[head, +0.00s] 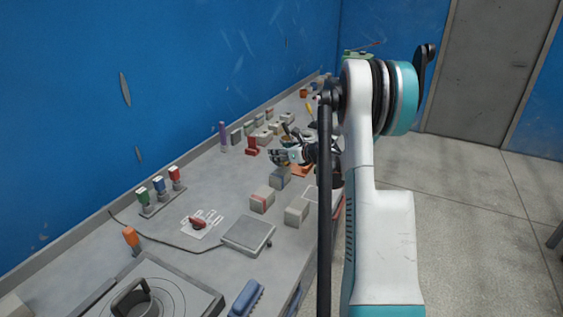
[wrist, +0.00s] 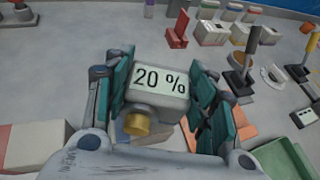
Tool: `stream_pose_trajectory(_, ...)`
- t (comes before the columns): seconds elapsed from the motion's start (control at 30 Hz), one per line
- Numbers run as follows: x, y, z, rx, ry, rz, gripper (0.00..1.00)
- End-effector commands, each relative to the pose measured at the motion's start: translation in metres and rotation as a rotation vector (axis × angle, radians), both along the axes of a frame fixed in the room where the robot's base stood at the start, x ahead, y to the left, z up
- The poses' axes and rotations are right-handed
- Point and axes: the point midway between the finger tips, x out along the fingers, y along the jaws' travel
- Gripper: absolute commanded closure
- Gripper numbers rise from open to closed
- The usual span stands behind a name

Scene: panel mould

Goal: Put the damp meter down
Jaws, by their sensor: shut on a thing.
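The damp meter (wrist: 157,82) is a grey block with a display reading "20 %" and a brass-coloured knob. It sits between the two teal fingers of my gripper (wrist: 160,95) in the wrist view, and my gripper is shut on it. In the head view my gripper (head: 291,157) is over the far middle of the grey bench (head: 190,175), partly hidden by my own arm. Whether the meter touches anything below it cannot be told.
A red stand (wrist: 179,30) and several small blocks are beyond the meter. Bare bench shows left of the meter. A flat grey plate (head: 248,234) lies nearer.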

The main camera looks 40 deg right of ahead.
Motion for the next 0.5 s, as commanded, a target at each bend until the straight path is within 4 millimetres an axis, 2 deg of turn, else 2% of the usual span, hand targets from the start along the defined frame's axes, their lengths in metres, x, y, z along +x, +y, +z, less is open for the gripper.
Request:
stream_pose_trajectory(0.1,0.001,0.0,-0.021,0.0,0.0,0.0,0.9)
stream_pose_trajectory(0.2,0.0,0.0,-0.032,0.0,0.0,0.0,0.9)
stream_pose_trajectory(0.5,0.0,0.0,-0.033,0.0,0.0,0.0,0.9)
